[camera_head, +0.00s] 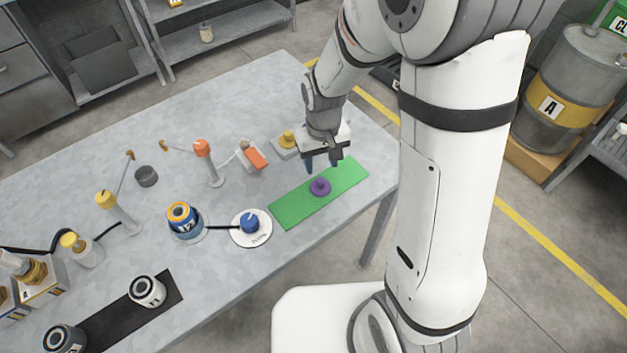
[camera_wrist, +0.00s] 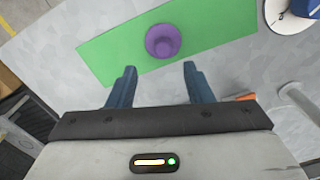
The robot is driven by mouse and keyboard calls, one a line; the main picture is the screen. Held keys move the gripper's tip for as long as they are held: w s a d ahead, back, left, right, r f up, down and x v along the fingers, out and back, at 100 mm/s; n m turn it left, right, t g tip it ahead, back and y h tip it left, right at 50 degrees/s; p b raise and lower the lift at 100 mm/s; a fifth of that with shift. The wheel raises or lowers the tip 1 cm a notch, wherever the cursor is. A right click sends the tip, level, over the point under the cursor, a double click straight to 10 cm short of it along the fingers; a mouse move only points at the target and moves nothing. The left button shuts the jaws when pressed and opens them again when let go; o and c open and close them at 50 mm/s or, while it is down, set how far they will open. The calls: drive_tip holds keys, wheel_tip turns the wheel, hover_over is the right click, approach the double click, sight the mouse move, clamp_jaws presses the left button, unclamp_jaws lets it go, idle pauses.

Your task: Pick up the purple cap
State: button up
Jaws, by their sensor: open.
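The purple cap (camera_head: 320,187) sits on the green mat (camera_head: 293,210) near the right end of the table. It is a round cap with a wider base. In the wrist view the purple cap (camera_wrist: 163,41) lies on the green mat (camera_wrist: 105,48), beyond my fingertips and roughly between their lines. My gripper (camera_head: 321,168) is above the table at the back edge of the mat, pointing down. In the wrist view my gripper (camera_wrist: 159,68) has its two blue fingers apart with nothing between them.
A blue cap on a white disc (camera_head: 250,235) stands left of the mat. A yellow cap (camera_head: 287,139) and an orange piece (camera_head: 256,158) lie behind it. An orange-topped post (camera_head: 208,160) stands further left. The table's front right edge is close to the mat.

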sight(320, 179)
drive_tip(key=f, duration=0.2)
drive_tip(key=s+f, duration=0.1)
drive_tip(key=f, duration=0.1)
drive_tip(key=shift+a+f+p, duration=0.2)
drive_tip(key=shift+f+p, duration=0.05)
drive_tip(key=shift+p, duration=0.1)
drive_tip(key=shift+w+f, duration=0.1)
drive_tip(key=shift+f, duration=0.6)
clamp_jaws()
